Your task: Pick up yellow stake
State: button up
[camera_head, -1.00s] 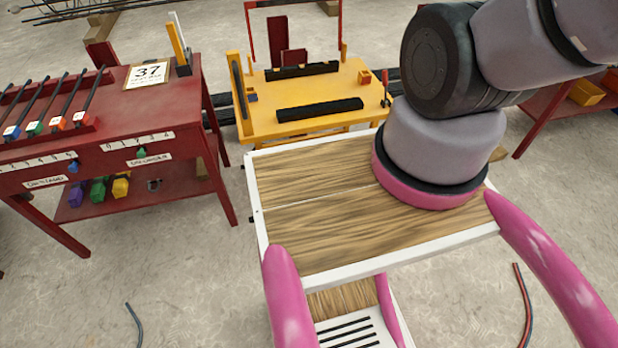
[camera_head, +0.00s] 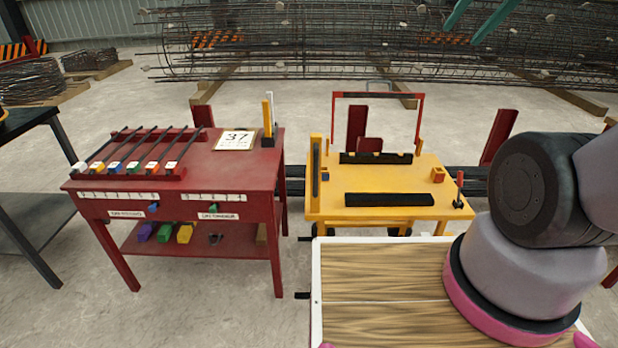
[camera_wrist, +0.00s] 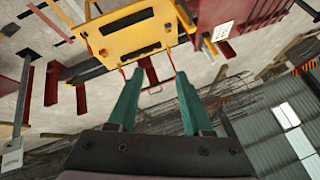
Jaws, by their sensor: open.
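A slim yellow stake (camera_head: 266,118) stands upright in a black holder (camera_head: 268,142) at the back right of the red table (camera_head: 130,190), beside a thin white stake (camera_head: 272,112). My gripper (camera_head: 460,36) shows as two teal fingertips at the top right of the head view, far from the stake. In the wrist view my gripper (camera_wrist: 158,72) is open, with nothing between its teal fingers.
A yellow bench (camera_head: 384,184) with black bars and a red frame stands right of the red table. Black rods lie on the red table beside a card marked 37 (camera_head: 236,140). My wooden-topped base is in front. A rebar cage (camera_head: 350,45) lies behind; a dark table (camera_head: 20,120) stands left.

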aim_at(265, 103)
jog(key=i+j+u, duration=0.2)
jog(key=i+j, duration=0.45)
jog(key=j, duration=0.25)
jog(key=i+j+u, duration=0.2)
jog(key=i+j, duration=0.45)
jog(key=j, duration=0.15)
